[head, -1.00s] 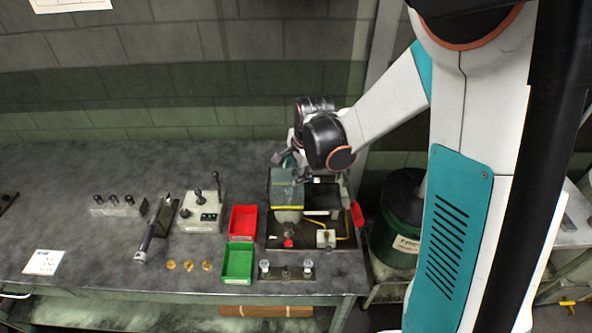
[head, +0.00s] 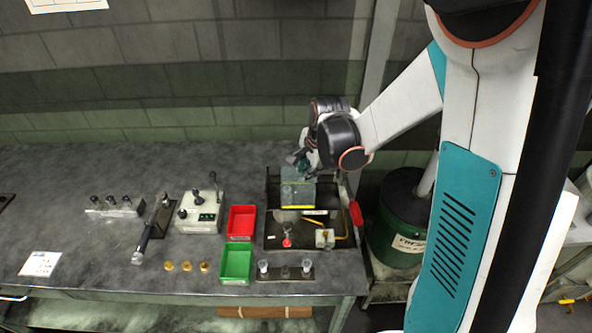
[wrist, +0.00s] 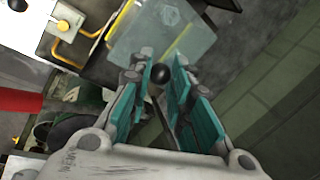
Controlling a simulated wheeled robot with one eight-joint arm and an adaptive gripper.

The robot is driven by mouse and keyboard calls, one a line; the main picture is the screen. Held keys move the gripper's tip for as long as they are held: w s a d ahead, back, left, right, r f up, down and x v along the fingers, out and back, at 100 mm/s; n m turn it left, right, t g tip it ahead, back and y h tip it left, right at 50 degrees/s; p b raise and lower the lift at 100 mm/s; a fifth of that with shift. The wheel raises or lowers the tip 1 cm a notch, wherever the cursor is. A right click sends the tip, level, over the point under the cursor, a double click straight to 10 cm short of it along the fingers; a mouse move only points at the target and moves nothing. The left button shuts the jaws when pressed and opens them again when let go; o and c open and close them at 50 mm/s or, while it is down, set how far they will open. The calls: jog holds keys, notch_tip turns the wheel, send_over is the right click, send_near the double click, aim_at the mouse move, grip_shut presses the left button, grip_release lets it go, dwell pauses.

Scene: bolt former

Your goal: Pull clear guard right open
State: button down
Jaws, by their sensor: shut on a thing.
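The clear guard (head: 297,194) is a see-through panel with a yellow lower edge. It stands over the back of the dark bolt former tray (head: 272,238), near the middle of its width. In the wrist view the guard (wrist: 150,35) lies just beyond the fingers, with a small black ball knob (wrist: 160,74) at its near edge. My gripper (wrist: 163,88) has its teal fingers on either side of that knob and is shut on it. In the head view my gripper (head: 302,162) is at the guard's back top, and the wrist partly hides the contact.
A red bin (head: 241,222) and a green bin (head: 236,263) stand left of the machine. A red handle (head: 355,213) is on its right side. A dark green drum (head: 402,215) stands right of the bench. A control box (head: 200,211) sits farther left.

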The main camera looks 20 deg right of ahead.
jog(key=s+d, duration=0.2)
jog(key=d, duration=0.5)
jog(key=shift+s+b, duration=0.15)
jog(key=shift+b, duration=0.25)
jog(key=c, duration=1.4)
grip_release()
jog(key=shift+d, duration=0.2)
jog(key=shift+c, duration=0.2)
jog(key=shift+a, duration=0.1)
jog(key=v, duration=1.2)
jog(key=shift+s+a, duration=0.1)
